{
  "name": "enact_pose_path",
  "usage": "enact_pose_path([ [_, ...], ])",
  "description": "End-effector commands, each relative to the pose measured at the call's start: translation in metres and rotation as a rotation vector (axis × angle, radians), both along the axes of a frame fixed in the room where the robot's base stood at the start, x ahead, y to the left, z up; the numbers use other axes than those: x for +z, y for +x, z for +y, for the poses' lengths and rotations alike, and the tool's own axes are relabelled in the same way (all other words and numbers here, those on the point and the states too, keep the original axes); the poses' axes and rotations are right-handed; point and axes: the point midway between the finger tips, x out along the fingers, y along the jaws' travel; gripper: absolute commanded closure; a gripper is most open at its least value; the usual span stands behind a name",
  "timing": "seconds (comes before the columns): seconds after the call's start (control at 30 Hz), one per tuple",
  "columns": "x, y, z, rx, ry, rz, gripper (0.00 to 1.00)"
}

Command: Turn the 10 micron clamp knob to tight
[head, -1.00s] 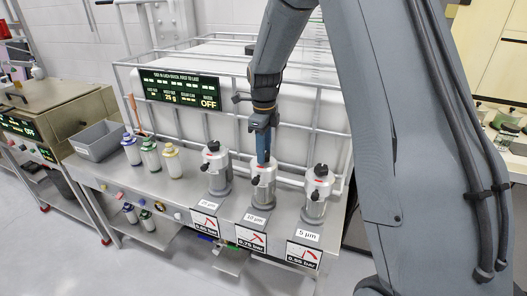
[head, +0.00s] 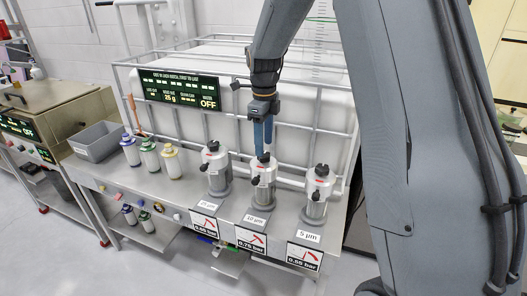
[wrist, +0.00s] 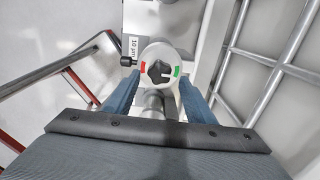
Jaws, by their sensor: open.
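The 10 micron filter housing (head: 262,190) is the middle of three grey-white housings on the steel bench, behind a "10 µm" label (head: 255,219). Its dark clamp knob (wrist: 160,72) sits on the round white top in the wrist view, with a red mark to its left and a green mark to its right. A pale line on the knob lies on the green side. My gripper (head: 264,150) is directly above this housing, pointing down. Its blue fingers (wrist: 158,98) are spread on both sides of the housing top in the wrist view, with nothing held between them.
Similar housings stand close on the left (head: 215,170) and right (head: 317,195). A metal-caged white tank (head: 300,105) rises behind. Several bottles (head: 150,159) and a grey bin (head: 97,142) stand farther left. Pressure signs (head: 250,240) hang along the bench front.

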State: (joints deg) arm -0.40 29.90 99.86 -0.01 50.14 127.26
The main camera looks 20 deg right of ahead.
Motion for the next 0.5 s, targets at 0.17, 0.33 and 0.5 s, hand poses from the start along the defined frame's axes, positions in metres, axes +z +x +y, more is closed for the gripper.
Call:
enact_pose_path([
  [0.17, 0.027, 0.001, 0.000, -0.001, 0.000, -0.004, 0.50],
  [0.33, 0.040, 0.000, 0.000, -0.001, 0.000, -0.001, 0.50],
  [0.5, 0.042, 0.000, 0.000, -0.001, 0.000, 0.000, 0.50],
])
